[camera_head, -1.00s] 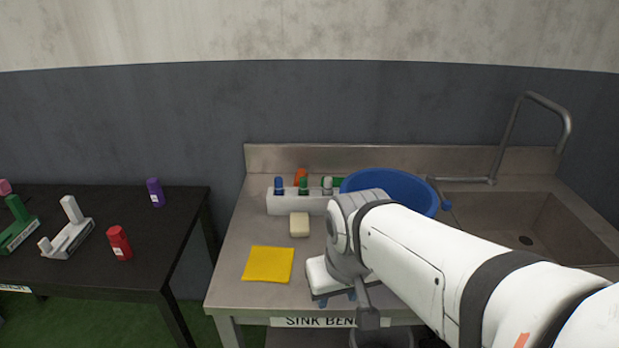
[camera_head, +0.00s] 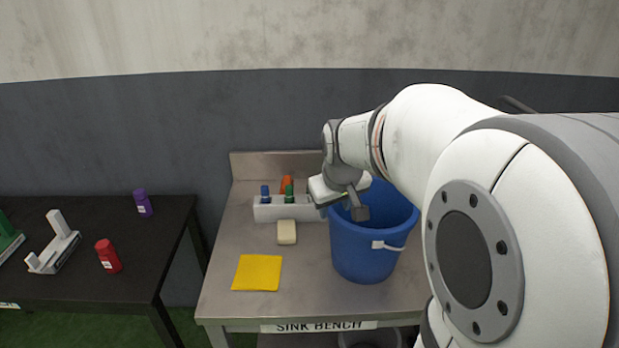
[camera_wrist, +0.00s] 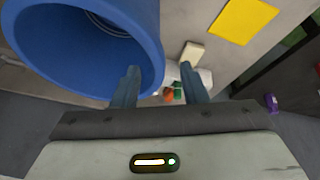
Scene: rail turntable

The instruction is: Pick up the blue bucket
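The blue bucket (camera_head: 362,253) stands upright on the sink bench, with a white grip on its front side. Its open top and rim also show in the wrist view (camera_wrist: 152,48), at upper left. My gripper (camera_wrist: 157,78) is open, its two fingers apart. In the wrist view the left finger overlaps the bucket's opening and the right finger is outside it, with the rim between them. I cannot tell whether either finger touches it. In the head view my gripper is at the bucket's left rim, and its fingertips are hard to make out.
On the sink bench (camera_head: 222,285) are a yellow cloth (camera_head: 257,272), a cream block (camera_head: 287,232) and a white rack (camera_head: 268,211) holding several coloured items. A black table (camera_head: 150,255) at left holds a red bottle (camera_head: 108,256) and a purple bottle (camera_head: 143,203). My arm hides the sink.

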